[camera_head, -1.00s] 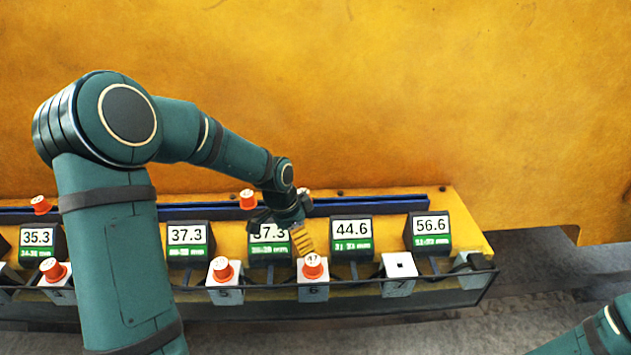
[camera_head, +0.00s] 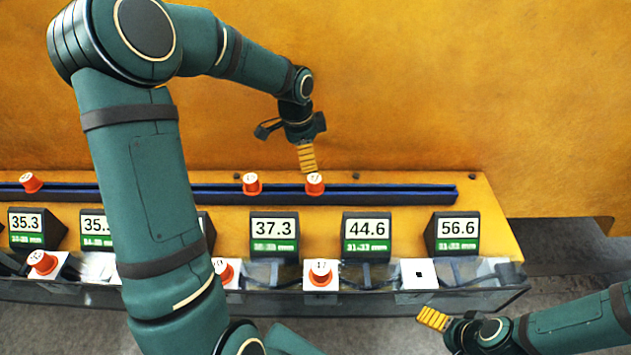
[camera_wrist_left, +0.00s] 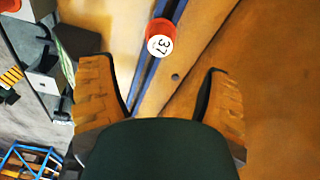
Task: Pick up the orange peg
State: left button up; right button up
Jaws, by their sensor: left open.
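Several orange pegs with white numbered tops are in the head view. Three stand along the blue rail: one at far left (camera_head: 31,183), one in the middle (camera_head: 251,184) and one at the right (camera_head: 315,185). My left gripper (camera_head: 308,170) is open and empty, pointing down just above the right rail peg. In the left wrist view a peg marked 37 (camera_wrist_left: 161,40) lies beyond the spread fingers (camera_wrist_left: 160,105). My right gripper (camera_head: 433,318) is at lower right; its opening is unclear.
The blue rail (camera_head: 400,195) runs along the yellow bench, before a large orange casting (camera_head: 450,80). Dark displays, including 56.6 (camera_head: 458,233), stand in front of the rail. A white block (camera_head: 419,272) at the right has a bare hole.

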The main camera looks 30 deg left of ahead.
aim_at(314, 178)
pick_arm(q)
jog(key=f, duration=0.5)
jog(key=shift+w+d, duration=0.2)
jog(key=shift+w, duration=0.1)
jog(key=shift+w+d+f, duration=0.2)
jog(key=shift+f, duration=0.7)
jog(key=shift+w+d+f, duration=0.15)
jog(key=shift+f, duration=0.7)
jog(key=shift+w+d+f, duration=0.2)
jog(key=shift+f, duration=0.7)
jog(key=c, duration=1.3)
